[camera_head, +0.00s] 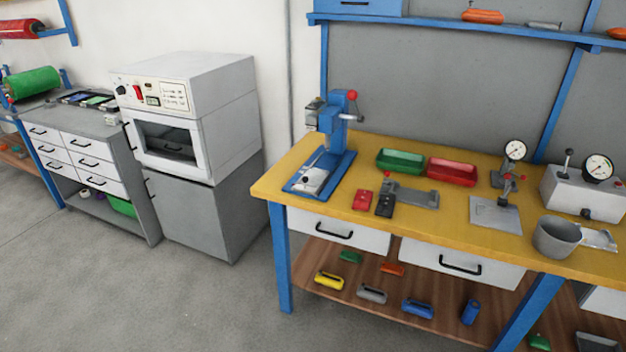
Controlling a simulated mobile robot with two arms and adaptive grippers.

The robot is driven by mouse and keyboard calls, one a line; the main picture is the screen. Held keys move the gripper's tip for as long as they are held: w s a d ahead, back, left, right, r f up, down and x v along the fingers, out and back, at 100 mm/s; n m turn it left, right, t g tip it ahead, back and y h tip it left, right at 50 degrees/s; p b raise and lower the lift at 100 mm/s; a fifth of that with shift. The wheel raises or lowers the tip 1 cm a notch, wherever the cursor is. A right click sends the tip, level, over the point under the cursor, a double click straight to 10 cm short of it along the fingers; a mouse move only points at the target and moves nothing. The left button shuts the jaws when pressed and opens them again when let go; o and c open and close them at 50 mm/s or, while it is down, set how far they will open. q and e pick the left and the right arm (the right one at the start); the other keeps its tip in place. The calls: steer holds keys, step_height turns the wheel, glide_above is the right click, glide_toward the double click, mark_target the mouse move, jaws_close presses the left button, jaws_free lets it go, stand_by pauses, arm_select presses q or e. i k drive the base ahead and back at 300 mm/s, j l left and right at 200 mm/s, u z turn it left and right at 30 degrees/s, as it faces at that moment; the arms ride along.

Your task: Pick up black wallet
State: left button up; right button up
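A small black flat object (385,205), which looks like the black wallet though too small to be sure, lies near the front edge of the yellow workbench top (330,148). A similar red object (362,200) lies just left of it. A grey metal fixture (415,196) is close on its right. Neither of my grippers is in view.
A blue press (338,130) stands at the bench's left end. Green (400,161) and red (451,171) trays sit behind the black object. A grey pot (557,237) is at right. Open grey floor (180,300) lies in front of the white oven (190,110).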

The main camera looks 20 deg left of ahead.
mark_target(385, 205)
steer(key=i+l, duration=0.35)
steer(key=i+l+u, duration=0.1)
steer(key=i+l, duration=0.25)
steer(key=l, duration=0.2)
